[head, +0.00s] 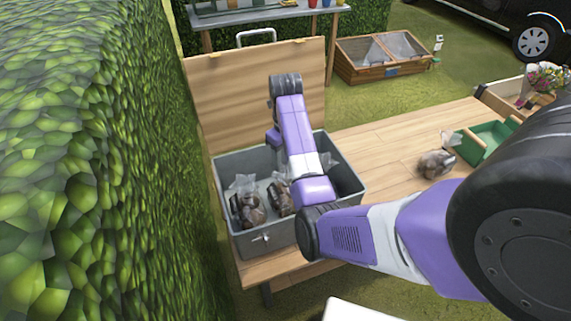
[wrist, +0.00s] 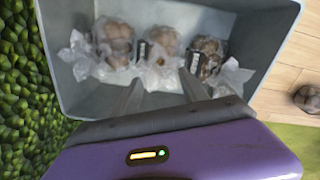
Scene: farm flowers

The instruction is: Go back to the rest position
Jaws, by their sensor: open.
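My gripper (wrist: 160,88) is open and empty in the wrist view, its two fingers apart and pointing into the grey box (wrist: 75,97). Three clear bags of brown bulbs lie in the box: a left one (wrist: 113,45), a middle one (wrist: 160,45) and a right one (wrist: 207,58). The fingertips are close to the bags' crumpled plastic; I cannot tell whether they touch. In the head view, my arm reaches over the grey box (head: 355,190) and hides my gripper. Two bags show there, one at the left (head: 248,205) and one beside my arm (head: 280,197).
A tall hedge (head: 130,150) stands close on the left. The box's raised wooden lid (head: 225,95) is behind it. Another bag (head: 435,163) lies on the wooden table (head: 385,135), near a green tray (head: 485,142). A shelf (head: 265,14) stands behind.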

